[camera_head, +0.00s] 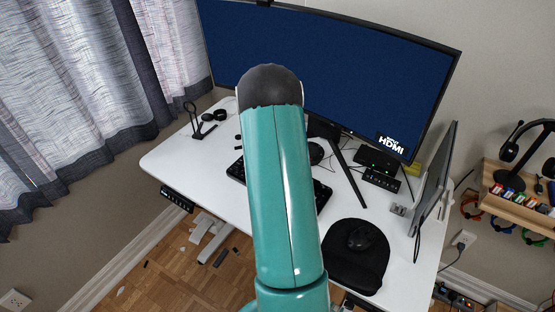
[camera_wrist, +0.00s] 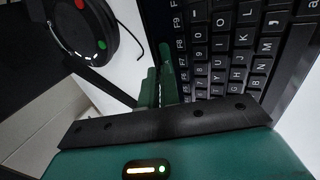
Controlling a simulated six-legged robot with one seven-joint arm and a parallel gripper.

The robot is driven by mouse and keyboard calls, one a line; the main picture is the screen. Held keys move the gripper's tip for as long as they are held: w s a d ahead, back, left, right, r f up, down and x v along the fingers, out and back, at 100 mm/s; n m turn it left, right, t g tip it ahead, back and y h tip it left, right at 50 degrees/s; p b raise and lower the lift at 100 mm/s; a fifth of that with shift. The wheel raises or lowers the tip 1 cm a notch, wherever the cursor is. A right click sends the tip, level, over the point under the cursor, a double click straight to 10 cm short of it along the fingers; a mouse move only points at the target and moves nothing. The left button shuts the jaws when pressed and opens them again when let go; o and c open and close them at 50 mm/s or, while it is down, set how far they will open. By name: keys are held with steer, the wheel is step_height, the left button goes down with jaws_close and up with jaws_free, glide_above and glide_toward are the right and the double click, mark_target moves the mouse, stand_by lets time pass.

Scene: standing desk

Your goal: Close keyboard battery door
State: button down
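The black keyboard (camera_head: 322,196) lies on the white desk, its middle hidden behind my teal arm in the head view. In the wrist view the keyboard (camera_wrist: 232,62) fills the upper right, with its key rows and dark edge close to my fingers. My gripper (camera_wrist: 161,75) has its green fingers together over or beside the keyboard's edge, with nothing visible between them. I cannot tell whether they touch the keyboard. My gripper is hidden behind the arm in the head view. I cannot make out the battery door in either view.
A curved monitor (camera_head: 335,70) stands behind the keyboard. A mouse (camera_head: 360,238) rests on a black mat (camera_head: 345,275) to the right. A round black device (camera_wrist: 88,28) with coloured spots is left of my fingers. A dark bar (camera_head: 346,172) stretches forward from the monitor.

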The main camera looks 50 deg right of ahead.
steer(key=c, duration=1.6)
jaws_free()
steer(key=v, duration=1.3)
steer(key=shift+a+r, duration=0.15)
steer(key=shift+r, duration=0.2)
